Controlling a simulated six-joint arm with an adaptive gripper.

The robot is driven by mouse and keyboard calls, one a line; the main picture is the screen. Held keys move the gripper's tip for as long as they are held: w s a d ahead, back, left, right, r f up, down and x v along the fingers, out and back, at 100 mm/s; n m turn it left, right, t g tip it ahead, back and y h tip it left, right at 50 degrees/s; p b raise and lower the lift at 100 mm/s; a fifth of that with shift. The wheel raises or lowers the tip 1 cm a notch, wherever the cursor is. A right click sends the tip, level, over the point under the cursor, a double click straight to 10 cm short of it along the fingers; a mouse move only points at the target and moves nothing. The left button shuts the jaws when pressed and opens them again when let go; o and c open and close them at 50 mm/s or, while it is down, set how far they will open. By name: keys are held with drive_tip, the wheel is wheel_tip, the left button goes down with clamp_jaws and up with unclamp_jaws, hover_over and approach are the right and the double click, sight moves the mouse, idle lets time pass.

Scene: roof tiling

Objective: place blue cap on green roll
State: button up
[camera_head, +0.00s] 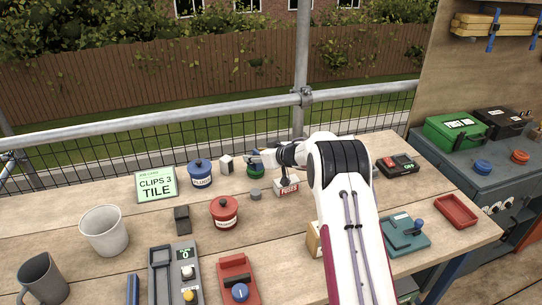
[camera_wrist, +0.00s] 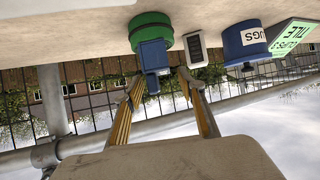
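The green roll (camera_head: 256,171) stands at the back of the bench, partly hidden by my gripper (camera_head: 264,158). The wrist view is upside down and shows the green roll (camera_wrist: 150,24) near the top. A blue piece with a narrower stub, which looks like the blue cap (camera_wrist: 152,56), overlaps the roll there; I cannot tell whether it rests on it. My gripper's fingers (camera_wrist: 162,78) are apart, with the blue stub between their tips, closer to the left finger. In the head view a small bit of blue shows above the roll.
A blue labelled jar (camera_head: 200,175) and a small pale block (camera_head: 227,164) stand left of the roll. A red pot (camera_head: 224,212) is nearer. The mesh fence and rail are behind.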

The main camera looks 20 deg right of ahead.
drive_tip(key=v, duration=1.1)
drive_tip(key=shift+r, duration=0.15)
idle(0.8)
wheel_tip(320, 180, up, 9)
drive_tip(key=s+d+m+h, duration=0.1)
drive_tip(key=s+h, duration=0.1)
drive_tip(key=h, duration=0.1)
drive_tip(key=s+d+r+m+h, duration=0.2)
drive_tip(key=s+r+m+h, duration=0.15)
drive_tip(key=s+r, duration=1)
drive_tip(key=s+a+f+g, duration=0.2)
drive_tip(key=s+a, duration=0.2)
drive_tip(key=s, duration=0.8)
drive_tip(key=s+a+f+g+y, duration=0.1)
drive_tip(key=s+a+f+g, duration=0.1)
drive_tip(key=s, duration=1.1)
drive_tip(key=s+a+f+g+y, duration=0.1)
drive_tip(key=s+a+f, duration=0.3)
drive_tip(key=s, duration=0.8)
drive_tip(key=shift+s+a+g, duration=0.2)
drive_tip(key=shift+a+g, duration=0.2)
drive_tip(key=shift+a, duration=0.55)
